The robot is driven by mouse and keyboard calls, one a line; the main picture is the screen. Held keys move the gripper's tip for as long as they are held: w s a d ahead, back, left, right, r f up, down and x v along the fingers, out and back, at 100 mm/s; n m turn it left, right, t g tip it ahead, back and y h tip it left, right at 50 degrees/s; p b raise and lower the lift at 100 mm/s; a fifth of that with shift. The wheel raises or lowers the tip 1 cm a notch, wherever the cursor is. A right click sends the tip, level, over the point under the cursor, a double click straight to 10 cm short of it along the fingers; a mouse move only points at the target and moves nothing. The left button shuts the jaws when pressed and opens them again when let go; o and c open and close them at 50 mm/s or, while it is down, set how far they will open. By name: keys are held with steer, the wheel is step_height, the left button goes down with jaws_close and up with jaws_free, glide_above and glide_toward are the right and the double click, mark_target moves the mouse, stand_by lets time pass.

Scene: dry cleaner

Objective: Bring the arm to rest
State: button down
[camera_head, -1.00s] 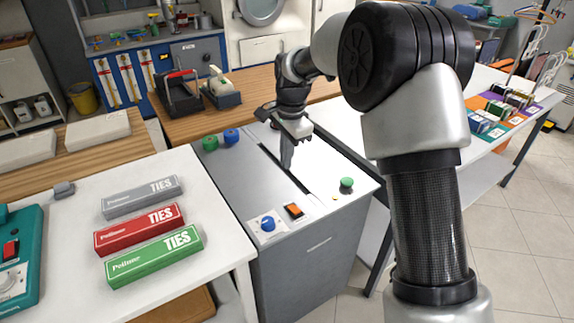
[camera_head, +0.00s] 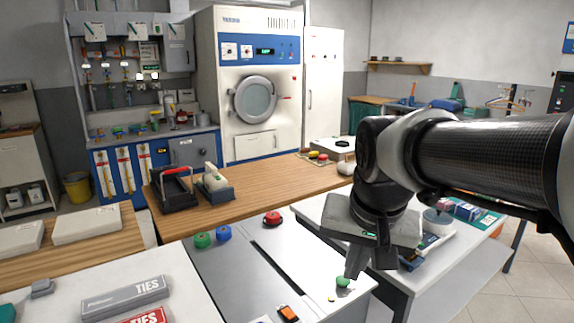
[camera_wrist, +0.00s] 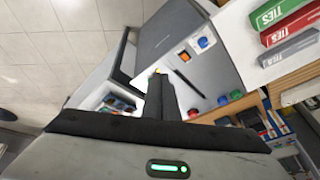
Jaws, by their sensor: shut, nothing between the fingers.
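My gripper (camera_head: 351,272) is at the right of the head view, pointing down, with its fingers together and nothing between them. It shows in front of the right end of the grey cabinet (camera_head: 222,275), beside a green knob (camera_head: 343,282); I cannot tell how far above the top it is. My black and silver arm reaches in from the right edge. In the wrist view the dark closed fingers (camera_wrist: 160,88) stand out over the cabinet's edge and hide part of what lies behind.
A red knob (camera_head: 272,218) and green and blue knobs stand on the cabinet's far side. Tie boxes (camera_head: 125,297) lie on the white table at left. A white table with trays (camera_head: 440,222) is at right. A wooden counter (camera_head: 255,188) runs behind.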

steer(key=s+d+f+n+t, duration=0.1)
steer(key=s+d+f+n, duration=0.15)
steer(key=s, duration=0.75)
step_height(320, 180, up, 13)
steer(key=p, duration=1.2)
steer(key=shift+s+d+f+n, duration=0.15)
steer(key=shift+d+n, duration=0.05)
steer(key=shift+n, duration=0.25)
